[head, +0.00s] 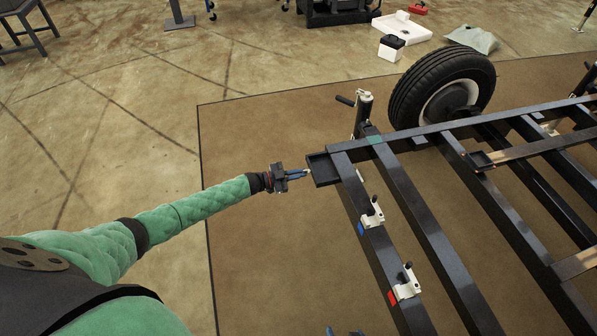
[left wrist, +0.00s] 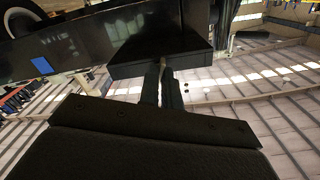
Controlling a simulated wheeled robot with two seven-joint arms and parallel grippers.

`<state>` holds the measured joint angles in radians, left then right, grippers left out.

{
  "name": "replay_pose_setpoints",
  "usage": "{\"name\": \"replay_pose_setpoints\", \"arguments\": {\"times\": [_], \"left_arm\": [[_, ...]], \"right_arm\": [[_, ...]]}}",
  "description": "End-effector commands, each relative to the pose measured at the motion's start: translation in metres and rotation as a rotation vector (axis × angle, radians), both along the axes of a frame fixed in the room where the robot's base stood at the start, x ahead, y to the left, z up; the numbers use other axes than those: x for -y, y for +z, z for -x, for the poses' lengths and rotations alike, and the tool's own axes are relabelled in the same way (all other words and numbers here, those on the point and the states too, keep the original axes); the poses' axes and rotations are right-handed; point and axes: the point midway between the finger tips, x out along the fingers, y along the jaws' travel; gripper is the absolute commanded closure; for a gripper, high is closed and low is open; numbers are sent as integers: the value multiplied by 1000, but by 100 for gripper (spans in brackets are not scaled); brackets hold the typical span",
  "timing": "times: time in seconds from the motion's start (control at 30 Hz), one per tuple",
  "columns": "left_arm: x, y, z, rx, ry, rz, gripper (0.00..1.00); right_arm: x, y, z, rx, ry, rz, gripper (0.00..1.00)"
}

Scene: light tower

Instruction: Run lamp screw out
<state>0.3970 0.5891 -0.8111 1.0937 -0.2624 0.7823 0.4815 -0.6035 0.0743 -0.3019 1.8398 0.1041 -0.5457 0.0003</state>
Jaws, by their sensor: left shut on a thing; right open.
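My left gripper (head: 305,173) reaches in from the left to a small black tray-like bracket (head: 322,170) at the corner of the dark trailer frame (head: 395,215). In the left wrist view, its two fingers (left wrist: 164,78) are shut just under the flat face of the bracket (left wrist: 160,48). A small pale piece, which looks like the lamp screw (left wrist: 163,62), shows between the fingertips; the fingers hide most of it. My right gripper (head: 343,331) shows only as blue fingertips, spread apart, at the bottom edge of the head view.
Two white clamps, one with a blue mark (head: 372,214) and one with a red mark (head: 404,287), sit on the near beam. A jack (head: 363,115) and a wheel (head: 442,88) stand behind. The brown mat (head: 260,260) left of the frame is clear.

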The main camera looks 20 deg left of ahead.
Motion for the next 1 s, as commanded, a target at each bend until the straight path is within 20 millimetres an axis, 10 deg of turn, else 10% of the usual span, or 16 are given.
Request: {"name": "replay_pose_setpoints", "arguments": {"times": [1.0], "left_arm": [[5,4,1,-795,-3,542,100]], "right_arm": [[0,31,0,-4,4,1,18]]}}
